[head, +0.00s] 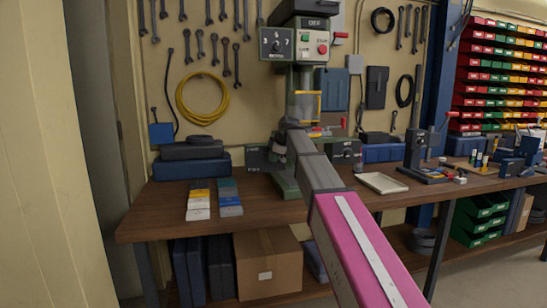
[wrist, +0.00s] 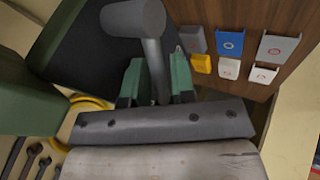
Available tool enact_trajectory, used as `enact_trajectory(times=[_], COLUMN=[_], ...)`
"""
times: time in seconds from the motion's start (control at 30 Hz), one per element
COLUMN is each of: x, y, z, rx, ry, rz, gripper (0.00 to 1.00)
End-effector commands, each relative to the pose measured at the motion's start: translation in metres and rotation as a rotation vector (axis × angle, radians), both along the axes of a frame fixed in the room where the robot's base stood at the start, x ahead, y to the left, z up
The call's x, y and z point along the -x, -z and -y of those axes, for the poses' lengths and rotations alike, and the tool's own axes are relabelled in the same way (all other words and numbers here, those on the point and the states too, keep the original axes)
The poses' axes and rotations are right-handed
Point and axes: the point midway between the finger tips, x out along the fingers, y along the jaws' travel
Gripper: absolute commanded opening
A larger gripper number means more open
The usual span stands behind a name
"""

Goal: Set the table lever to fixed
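The green and grey drill press (head: 304,75) stands at the back of the workbench. A dark grey lever (wrist: 135,18) with a thick cylindrical end shows in the wrist view; I take it for the table lever. Its stem runs down between the two green fingers of my gripper (wrist: 157,82). The fingers sit close against both sides of the stem, with no clear gap. In the head view my arm reaches to the press, and the fingertips and the lever are hard to make out there. No fixed or free marking for the lever is readable.
The wooden workbench (head: 160,222) carries blue cases (head: 192,165) and coloured boxes (head: 199,200) left of the press. A cream tray (head: 381,183) and a small black stand (head: 420,160) are to its right. Wrenches and a yellow cable coil (head: 202,98) hang behind.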

Motion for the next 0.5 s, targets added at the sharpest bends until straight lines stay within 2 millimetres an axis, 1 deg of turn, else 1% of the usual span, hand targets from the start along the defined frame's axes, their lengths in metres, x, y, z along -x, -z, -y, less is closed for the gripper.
enact_trajectory(times=[0.27, 0.3, 0.37, 0.5], x=[-0.0009, -0.0010, -0.0009, -0.0008], y=[0.0016, 0.0016, 0.0016, 0.0016], z=[-0.0007, -0.0007, -0.0007, -0.0006], rx=[0.000, 0.000, 0.000, 0.000], ry=[0.000, 0.000, 0.000, 0.000], rz=[0.001, 0.001, 0.001, 0.000], gripper=[0.24, 0.21, 0.01, 0.00])
